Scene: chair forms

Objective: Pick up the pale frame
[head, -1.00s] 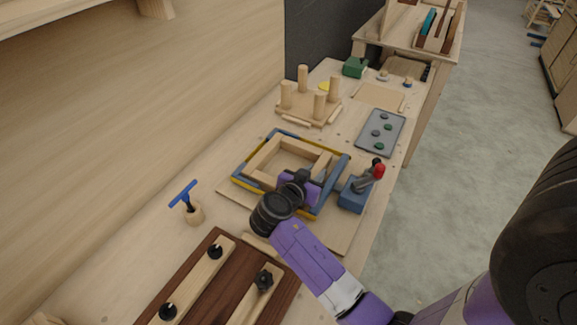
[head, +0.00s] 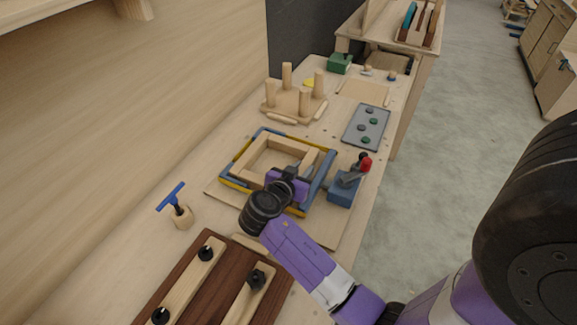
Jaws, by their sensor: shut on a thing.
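The pale frame (head: 262,151) is a square of light wood bars. It sits inside a blue and yellow outer form (head: 229,177) on a thin board (head: 325,228) on the bench. My gripper (head: 291,172), purple and black, reaches over the near right side of the form. Its fingers are shut on the pale frame's near right part, and the wrist hides much of the grip. I cannot tell whether the frame is clear of the board.
A blue clamp with a red knob (head: 350,182) stands close right of the form. A blue-handled tool (head: 178,203) stands at left. A dark wood jig (head: 213,285) lies in front. A pegged stool form (head: 295,100) and grey tray (head: 367,126) stand behind.

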